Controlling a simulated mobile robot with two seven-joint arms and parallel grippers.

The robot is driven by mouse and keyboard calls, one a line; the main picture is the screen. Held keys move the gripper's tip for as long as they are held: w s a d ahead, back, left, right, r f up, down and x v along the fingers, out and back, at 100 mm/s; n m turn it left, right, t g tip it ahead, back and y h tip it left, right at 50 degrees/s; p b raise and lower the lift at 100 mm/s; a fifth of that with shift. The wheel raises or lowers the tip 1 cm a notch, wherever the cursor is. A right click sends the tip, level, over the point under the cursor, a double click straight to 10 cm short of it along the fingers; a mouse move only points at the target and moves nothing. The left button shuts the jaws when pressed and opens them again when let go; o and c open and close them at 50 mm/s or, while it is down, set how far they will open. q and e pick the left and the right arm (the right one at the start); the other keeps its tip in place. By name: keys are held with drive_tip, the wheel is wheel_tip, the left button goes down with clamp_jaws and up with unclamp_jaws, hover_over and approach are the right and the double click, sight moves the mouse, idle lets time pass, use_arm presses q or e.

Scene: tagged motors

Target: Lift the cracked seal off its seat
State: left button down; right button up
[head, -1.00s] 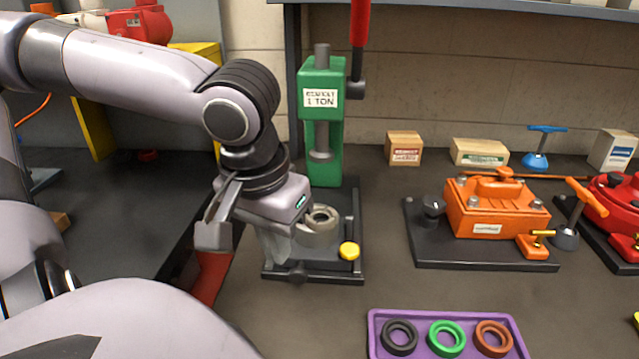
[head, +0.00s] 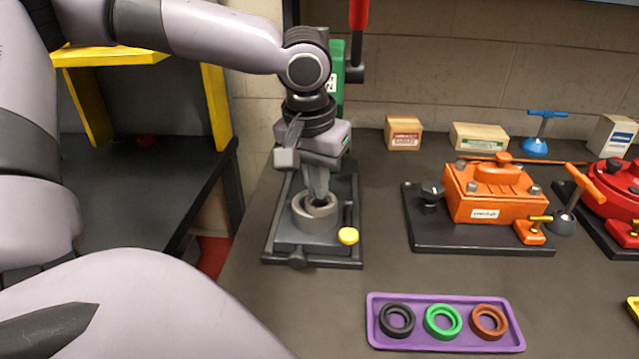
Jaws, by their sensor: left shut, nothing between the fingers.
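A grey metal ring-shaped seat (head: 315,221) stands on the dark base plate of the green press at the left of the bench. My left gripper (head: 319,198) points down over it, with its shut fingertips at or inside the ring's opening. Nothing shows between the fingers. The cracked seal cannot be made out; the fingers and the ring wall hide the inside of the seat. A purple tray (head: 374,330) at the front holds a black ring (head: 384,323), a green ring (head: 429,323) and a brown ring (head: 475,322). My right gripper is not in view.
The green press (head: 338,80) stands behind my left arm. An orange housing (head: 495,195) and a red one (head: 612,205) stand to the right. Small boxes line the wall. The bench between is clear.

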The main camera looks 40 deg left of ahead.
use_arm(q)
drive_tip(key=shift+w+a, duration=0.15)
drive_tip(key=shift+w, duration=0.25)
drive_tip(key=shift+s+f, duration=0.2)
drive_tip(key=shift+f, duration=0.6)
